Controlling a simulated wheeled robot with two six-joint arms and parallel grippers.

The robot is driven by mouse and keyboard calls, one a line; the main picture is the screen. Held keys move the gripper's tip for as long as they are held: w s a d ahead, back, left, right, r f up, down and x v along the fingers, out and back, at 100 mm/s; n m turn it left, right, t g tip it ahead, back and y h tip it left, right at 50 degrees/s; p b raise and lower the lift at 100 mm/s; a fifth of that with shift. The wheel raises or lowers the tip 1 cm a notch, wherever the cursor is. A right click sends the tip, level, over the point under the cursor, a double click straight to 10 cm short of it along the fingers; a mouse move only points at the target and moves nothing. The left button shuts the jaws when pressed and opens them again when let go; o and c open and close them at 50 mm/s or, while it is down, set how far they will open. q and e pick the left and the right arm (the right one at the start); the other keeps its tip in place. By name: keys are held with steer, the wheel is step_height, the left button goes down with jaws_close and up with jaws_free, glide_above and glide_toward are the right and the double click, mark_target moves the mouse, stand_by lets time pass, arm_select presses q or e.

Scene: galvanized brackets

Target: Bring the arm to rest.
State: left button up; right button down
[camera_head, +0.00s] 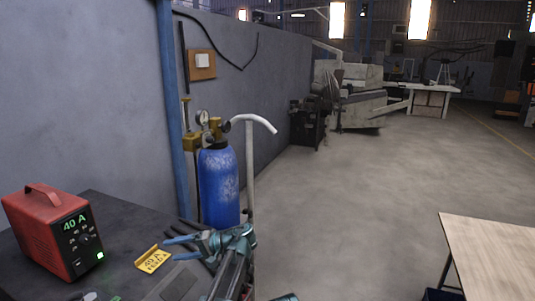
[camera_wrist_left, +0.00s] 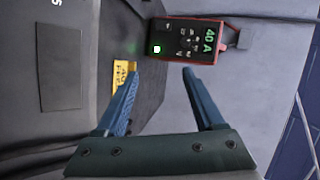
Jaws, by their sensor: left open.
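My left gripper (camera_head: 168,249) is over the right part of the dark table in the head view, its two blue fingers spread and pointing left. It is empty. In the left wrist view the open fingers (camera_wrist_left: 160,68) have a clear gap between them. A yellow bracket (camera_head: 152,259) with "40 A" on it stands on the table just left of the fingertips. It also shows in the left wrist view (camera_wrist_left: 124,75), partly behind one finger. It is apart from the gripper as far as I can tell. My right gripper is not in view.
A red power unit (camera_head: 55,232) with a green "40 A" display stands on the dark table (camera_head: 118,212). A blue gas cylinder (camera_head: 219,188) stands behind the table, by the wall. A wooden-topped table (camera_head: 490,250) is at right. Open floor lies between.

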arm_select(q)
steer(key=s+d+f+m+h+b, duration=0.2)
steer(key=s+d+f+h, duration=0.5)
steer(key=s+d+f, duration=0.3)
steer(key=s+d+f+m+h+b, duration=0.2)
steer(key=s+d+f+h, duration=0.4)
steer(key=s+d+f, duration=0.5)
steer(key=s+d+m, duration=0.1)
steer(key=s, duration=0.3)
steer(key=shift+s+h+b, duration=0.35)
steer(key=shift+s+h, duration=0.05)
steer(key=shift+f, duration=0.1)
